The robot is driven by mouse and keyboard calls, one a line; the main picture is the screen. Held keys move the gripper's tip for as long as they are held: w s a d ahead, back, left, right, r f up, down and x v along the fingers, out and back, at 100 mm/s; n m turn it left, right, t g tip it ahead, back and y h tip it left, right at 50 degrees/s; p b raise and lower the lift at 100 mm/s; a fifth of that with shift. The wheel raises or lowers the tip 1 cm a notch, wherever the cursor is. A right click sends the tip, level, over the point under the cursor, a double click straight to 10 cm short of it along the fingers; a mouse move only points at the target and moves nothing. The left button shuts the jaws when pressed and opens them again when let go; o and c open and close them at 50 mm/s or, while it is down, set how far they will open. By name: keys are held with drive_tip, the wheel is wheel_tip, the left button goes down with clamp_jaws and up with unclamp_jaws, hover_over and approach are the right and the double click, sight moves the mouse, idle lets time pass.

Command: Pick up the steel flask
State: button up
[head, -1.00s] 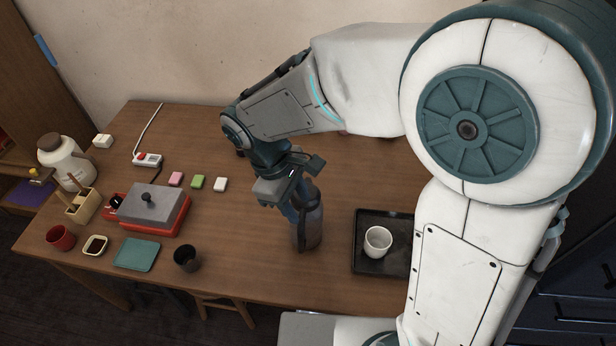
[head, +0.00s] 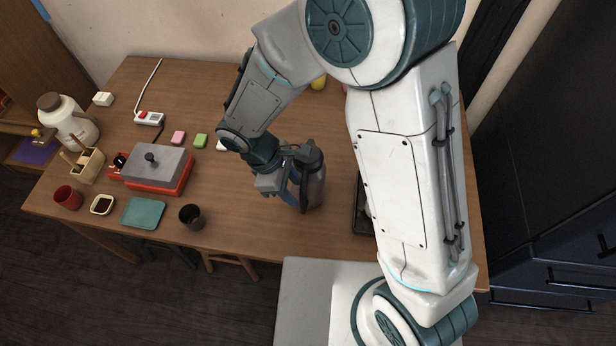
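The steel flask (head: 315,182) is a dark grey, tall bottle standing upright on the wooden table, right of its middle. My gripper (head: 295,178) is at the flask's left side, level with its body. Its fingers look spread, with one bluish finger at the flask's near left side. The other finger is partly hidden near the flask's upper part. I cannot tell whether the fingers touch the flask.
A black tray (head: 360,217) lies right of the flask, mostly hidden by my arm. A dark cup (head: 191,216), teal board (head: 143,213) and red-based grill (head: 157,170) stand to the left. Bare table lies between cup and flask.

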sight(309, 195)
drive_tip(key=x, duration=0.4)
drive_tip(key=shift+s+f+p, duration=0.2)
drive_tip(key=shift+f+p, duration=0.05)
drive_tip(key=shift+p, duration=0.05)
clamp_jaws()
drive_tip(key=shift+r, duration=0.1)
idle(1.0)
